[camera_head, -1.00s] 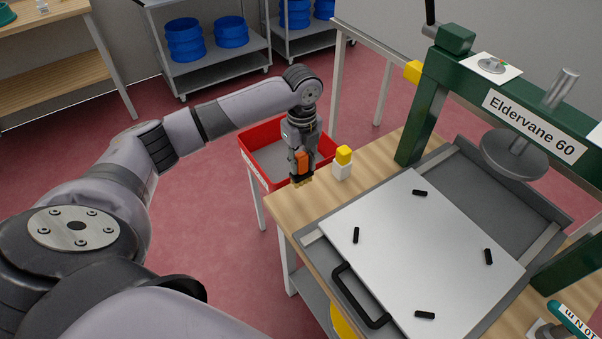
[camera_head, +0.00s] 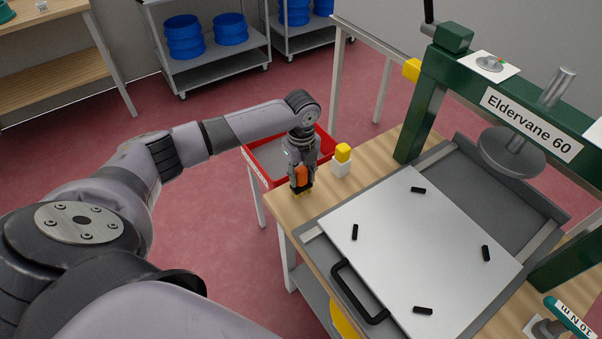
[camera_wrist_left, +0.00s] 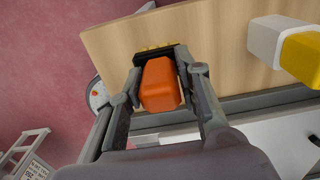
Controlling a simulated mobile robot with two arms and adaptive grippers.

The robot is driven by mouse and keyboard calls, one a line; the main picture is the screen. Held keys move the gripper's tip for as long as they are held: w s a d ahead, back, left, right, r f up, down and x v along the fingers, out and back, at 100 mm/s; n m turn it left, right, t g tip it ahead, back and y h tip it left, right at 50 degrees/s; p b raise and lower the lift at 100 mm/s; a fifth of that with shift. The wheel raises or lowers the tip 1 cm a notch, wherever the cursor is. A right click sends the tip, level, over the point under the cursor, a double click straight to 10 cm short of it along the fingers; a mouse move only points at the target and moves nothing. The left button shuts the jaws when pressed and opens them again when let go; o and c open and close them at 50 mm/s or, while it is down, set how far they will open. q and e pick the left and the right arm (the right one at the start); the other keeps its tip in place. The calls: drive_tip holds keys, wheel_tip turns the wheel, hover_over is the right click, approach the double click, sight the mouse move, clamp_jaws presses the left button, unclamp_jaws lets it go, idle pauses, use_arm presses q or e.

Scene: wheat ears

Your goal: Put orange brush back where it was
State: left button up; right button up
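The orange brush (camera_head: 301,176) has an orange handle, a dark lower part and yellow bristles pointing down. My left gripper (camera_head: 300,168) is shut on its handle, one finger on each side, as the left wrist view also shows the brush (camera_wrist_left: 161,84) between the fingers. The brush is roughly upright over the far left corner of the wooden table (camera_head: 318,197), at or just above the wood; I cannot tell whether the bristles touch it. A white block with a yellow top (camera_head: 342,160) stands on the table just right of the brush. My right gripper is not in view.
A press with a green frame (camera_head: 424,105) and a flat plate with black pegs (camera_head: 400,240) fills most of the table. A red tray (camera_head: 262,163) stands behind the table's left end. Bare wood shows around the brush.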

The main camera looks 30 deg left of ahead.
use_arm(q)
drive_tip(key=o, duration=0.3)
drive_tip(key=shift+o, duration=0.2)
wheel_tip(320, 180, up, 12)
drive_tip(key=shift+f+b, duration=0.1)
drive_tip(key=shift+b, duration=0.55)
drive_tip(key=shift+r, duration=0.3)
drive_tip(key=shift+f, duration=0.1)
